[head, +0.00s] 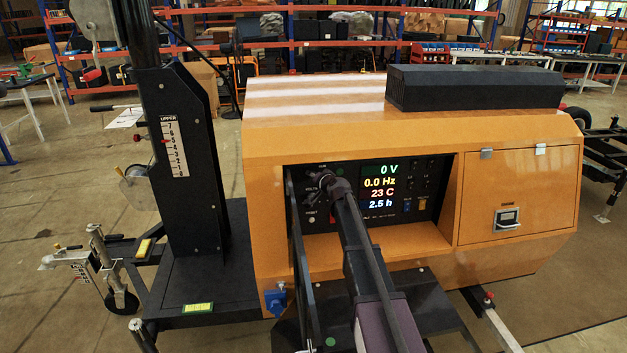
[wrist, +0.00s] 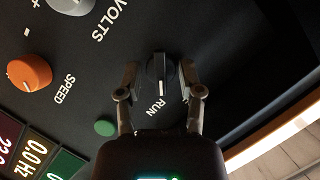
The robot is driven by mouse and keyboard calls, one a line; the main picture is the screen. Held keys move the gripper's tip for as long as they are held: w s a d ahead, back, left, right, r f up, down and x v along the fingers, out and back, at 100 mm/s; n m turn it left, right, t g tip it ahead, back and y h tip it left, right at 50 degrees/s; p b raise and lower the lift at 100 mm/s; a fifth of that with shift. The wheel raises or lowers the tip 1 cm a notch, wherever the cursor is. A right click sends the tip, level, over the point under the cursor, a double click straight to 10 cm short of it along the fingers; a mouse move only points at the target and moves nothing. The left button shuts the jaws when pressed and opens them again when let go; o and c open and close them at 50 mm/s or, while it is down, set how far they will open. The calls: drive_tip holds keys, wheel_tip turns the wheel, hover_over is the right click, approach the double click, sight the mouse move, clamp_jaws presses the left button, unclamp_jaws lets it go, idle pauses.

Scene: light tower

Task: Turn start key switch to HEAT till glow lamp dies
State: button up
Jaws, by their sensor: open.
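In the wrist view a black rotary switch (wrist: 157,72) with a white pointer line sits on the dark panel. The pointer aims at the word RUN, and I see no HEAT label. My gripper (wrist: 159,76) is open, with one finger on each side of the switch. I cannot tell whether either finger touches it. In the head view my gripper (head: 324,182) is at the left part of the control panel (head: 440,215) and hides the switch. I cannot make out a lit glow lamp. A round green part (wrist: 105,128) is left of the gripper.
An orange SPEED knob (wrist: 31,73) and a grey knob (wrist: 70,4) by VOLTS lie to the left. The display (head: 380,186) reads 0 V, 0.0 Hz, 23 C and 2.5 h. The panel is recessed in the orange housing (head: 350,132); a black mast (head: 185,160) stands left.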

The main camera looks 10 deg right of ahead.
drive_tip(key=shift+w, duration=0.15)
clamp_jaws()
drive_tip(key=shift+f+m, duration=0.1)
drive_tip(key=shift+m, duration=0.2)
drive_tip(key=m+t+y+b, duration=0.1)
drive_tip(key=m+b, duration=0.2)
drive_tip(key=shift+f+y, duration=0.15)
drive_tip(key=shift+y, duration=0.25)
drive_tip(key=shift+m+t+y+b, duration=0.65)
drive_tip(key=shift+m+b, duration=0.5)
drive_tip(key=shift+m, duration=0.75)
